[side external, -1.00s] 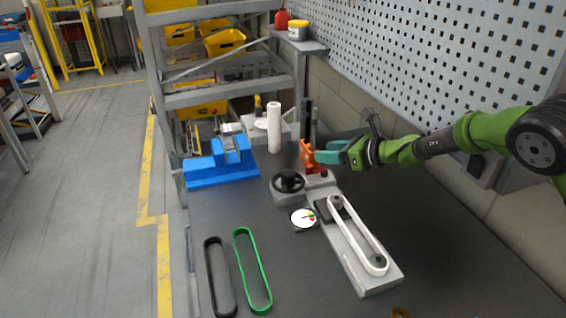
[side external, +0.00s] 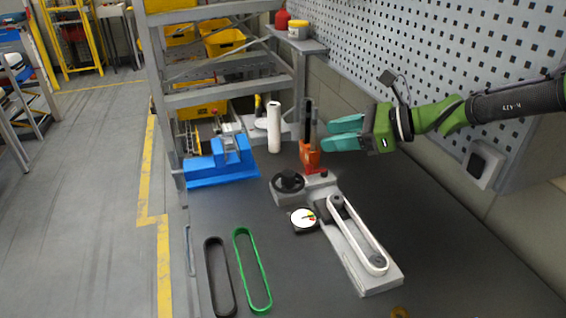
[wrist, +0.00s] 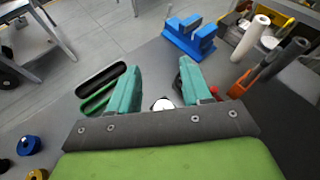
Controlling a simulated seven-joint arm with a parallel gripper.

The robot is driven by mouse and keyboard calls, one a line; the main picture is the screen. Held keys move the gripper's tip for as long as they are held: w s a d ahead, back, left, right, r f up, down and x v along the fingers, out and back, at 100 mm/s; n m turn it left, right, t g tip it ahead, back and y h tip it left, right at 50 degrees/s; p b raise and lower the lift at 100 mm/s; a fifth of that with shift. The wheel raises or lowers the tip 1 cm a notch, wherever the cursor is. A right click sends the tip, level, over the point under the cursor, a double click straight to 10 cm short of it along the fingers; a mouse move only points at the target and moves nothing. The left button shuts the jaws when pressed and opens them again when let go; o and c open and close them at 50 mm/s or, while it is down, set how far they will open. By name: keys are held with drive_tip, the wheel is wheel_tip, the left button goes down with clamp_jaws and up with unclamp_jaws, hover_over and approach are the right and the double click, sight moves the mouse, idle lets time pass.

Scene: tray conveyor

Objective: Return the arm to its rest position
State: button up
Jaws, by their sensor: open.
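My green arm's gripper (side external: 346,134) has teal fingers, spread apart with nothing between them. In the side view it is in the air above the right part of the table, beside the orange and black upright tool (side external: 309,150). In the wrist view the two fingers of the gripper (wrist: 160,80) stand apart over the table. The white belt (side external: 360,236) runs around two pulleys on the grey base plate (side external: 385,285). A small round dial (side external: 304,219) sits beside the plate and partly shows between the fingers in the wrist view (wrist: 163,104).
A black belt (side external: 211,270) and a green belt (side external: 236,255) lie at the front left. A blue vise (side external: 205,172), a white roll (side external: 274,128) and a black handwheel (side external: 288,181) stand farther back. A pegboard wall (side external: 430,60) bounds the right. The right front of the table is mostly clear.

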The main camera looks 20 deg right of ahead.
drive_tip(key=s+a+r+n+g, duration=0.1)
drive_tip(key=s+r+n, duration=0.2)
drive_tip(key=s, duration=0.4)
drive_tip(key=s+a+r+n+g, duration=0.1)
drive_tip(key=s+r+n+g, duration=0.15)
drive_tip(key=s, duration=0.45)
drive_tip(key=s+d+f+n+t+h, duration=0.1)
drive_tip(key=s+d+n+h, duration=0.3)
drive_tip(key=d, duration=0.6)
drive_tip(key=s+d+f+n+t+h, duration=0.1)
drive_tip(key=s+d+f+n+h, duration=0.3)
drive_tip(key=s+d+n, duration=0.5)
drive_tip(key=shift+d+n+h, duration=0.3)
drive_tip(key=shift+d+n, duration=0.45)
drive_tip(key=shift+d, duration=0.05)
drive_tip(key=shift+o, duration=0.3)
drive_tip(key=shift+t, duration=0.25)
